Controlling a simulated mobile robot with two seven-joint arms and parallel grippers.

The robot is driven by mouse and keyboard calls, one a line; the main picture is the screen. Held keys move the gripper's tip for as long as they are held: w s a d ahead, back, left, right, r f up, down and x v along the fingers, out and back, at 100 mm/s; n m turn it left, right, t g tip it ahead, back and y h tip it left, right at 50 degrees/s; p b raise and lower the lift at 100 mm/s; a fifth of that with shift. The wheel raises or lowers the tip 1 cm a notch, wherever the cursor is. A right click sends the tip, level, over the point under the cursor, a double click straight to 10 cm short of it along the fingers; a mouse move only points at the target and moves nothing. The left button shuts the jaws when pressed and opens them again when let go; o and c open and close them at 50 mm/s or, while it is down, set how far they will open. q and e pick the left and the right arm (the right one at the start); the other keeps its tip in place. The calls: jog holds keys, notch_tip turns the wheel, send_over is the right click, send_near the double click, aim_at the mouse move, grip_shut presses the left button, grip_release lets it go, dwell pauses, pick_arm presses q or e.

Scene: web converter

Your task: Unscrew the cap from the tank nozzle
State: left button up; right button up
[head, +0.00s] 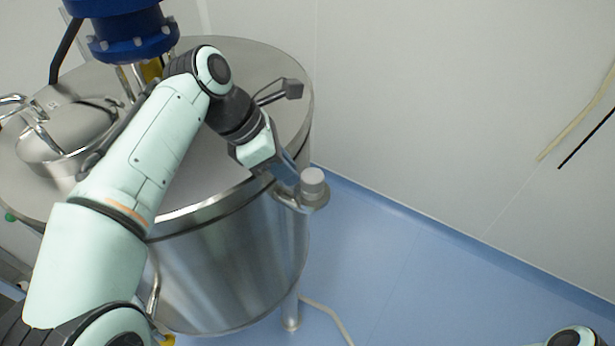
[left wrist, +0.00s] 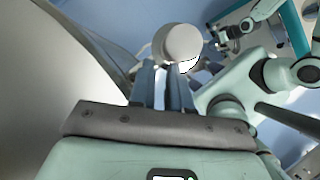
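The light grey round cap (head: 313,180) sits on the tank nozzle (head: 310,200), which sticks out from the tank's right side. My left gripper (head: 290,182) reaches the nozzle from the left. In the left wrist view the cap (left wrist: 178,42) is at the tips of my left gripper's two fingers (left wrist: 163,68). The fingers are close together with a narrow gap, and the cap looks wider than this gap. Whether they touch the cap is unclear. Part of my right arm shows at the lower right (head: 573,338). In the left wrist view a dark end (left wrist: 228,36), possibly my right gripper, is small and unclear.
The steel tank (head: 220,285) stands under my left arm. Its lid carries a blue motor housing (head: 125,35), a domed hatch (head: 70,125) and a dark handle (head: 292,88). A pale hose (head: 330,315) lies on the blue floor (head: 400,270).

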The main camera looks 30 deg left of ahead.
pick_arm(q)
jog(key=shift+d+r, duration=0.1)
jog(key=shift+d, duration=0.3)
jog(key=v, duration=1.3)
jog(key=shift+a, duration=0.45)
